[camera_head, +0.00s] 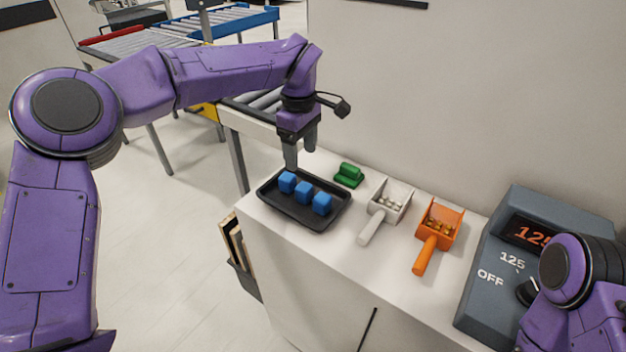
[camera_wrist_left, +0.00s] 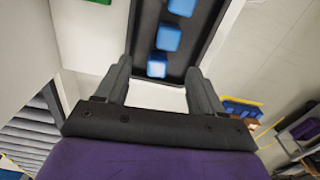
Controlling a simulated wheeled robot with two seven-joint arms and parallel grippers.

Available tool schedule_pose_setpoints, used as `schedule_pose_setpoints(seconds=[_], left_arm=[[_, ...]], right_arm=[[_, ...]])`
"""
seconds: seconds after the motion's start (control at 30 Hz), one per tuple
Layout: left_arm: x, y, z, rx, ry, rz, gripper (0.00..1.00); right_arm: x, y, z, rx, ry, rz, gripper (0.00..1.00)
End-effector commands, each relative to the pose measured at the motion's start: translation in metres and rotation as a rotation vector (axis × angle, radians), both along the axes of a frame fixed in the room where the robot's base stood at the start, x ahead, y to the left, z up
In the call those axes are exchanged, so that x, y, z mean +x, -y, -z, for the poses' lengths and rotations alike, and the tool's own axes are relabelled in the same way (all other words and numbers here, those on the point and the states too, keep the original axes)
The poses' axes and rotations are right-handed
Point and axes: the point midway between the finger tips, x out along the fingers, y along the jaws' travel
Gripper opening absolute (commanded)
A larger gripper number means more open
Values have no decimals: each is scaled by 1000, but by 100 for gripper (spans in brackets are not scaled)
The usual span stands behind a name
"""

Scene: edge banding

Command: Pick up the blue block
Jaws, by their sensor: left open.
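Three blue blocks sit in a row in a black tray on the white cabinet top: a left block (camera_head: 287,182), a middle block (camera_head: 304,192) and a right block (camera_head: 322,203). The black tray (camera_head: 285,216) has a low rim. My left gripper (camera_head: 301,158) points down above the tray's back left edge, near the left block. In the left wrist view the blocks (camera_wrist_left: 168,38) line up beyond the fingers, and the nearest block (camera_wrist_left: 157,66) lies between and past the open fingertips (camera_wrist_left: 160,72). Nothing is between the fingers. My right gripper is out of view.
A green object (camera_head: 348,175) stands behind the tray. A white scoop (camera_head: 385,208) and an orange scoop (camera_head: 437,232) lie to its right. A grey device (camera_head: 490,300) with a display stands further right. A wall rises behind; a roller conveyor (camera_head: 235,22) is at the back left.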

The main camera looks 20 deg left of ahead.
Motion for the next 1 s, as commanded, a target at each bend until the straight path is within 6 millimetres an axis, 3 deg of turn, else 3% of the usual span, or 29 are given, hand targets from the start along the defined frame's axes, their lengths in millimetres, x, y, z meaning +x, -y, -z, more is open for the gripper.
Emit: schedule_pose_setpoints(seconds=[0.2, 0.37, 0.53, 0.83, 0.87, 1.0], left_arm=[[2, 9, 40, 2, -5, 17, 68], [1, 11, 57, 2, -6, 21, 68], [-3, 9, 88, 3, -5, 19, 68], [-2, 8, 101, 1, -1, 15, 68], [-2, 8, 101, 1, -1, 15, 62], [-2, 8, 101, 1, -1, 15, 16]], right_arm=[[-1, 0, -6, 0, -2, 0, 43], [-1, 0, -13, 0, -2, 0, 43], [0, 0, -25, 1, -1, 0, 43], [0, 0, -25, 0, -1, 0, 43], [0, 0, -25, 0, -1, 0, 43], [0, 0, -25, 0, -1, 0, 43]])
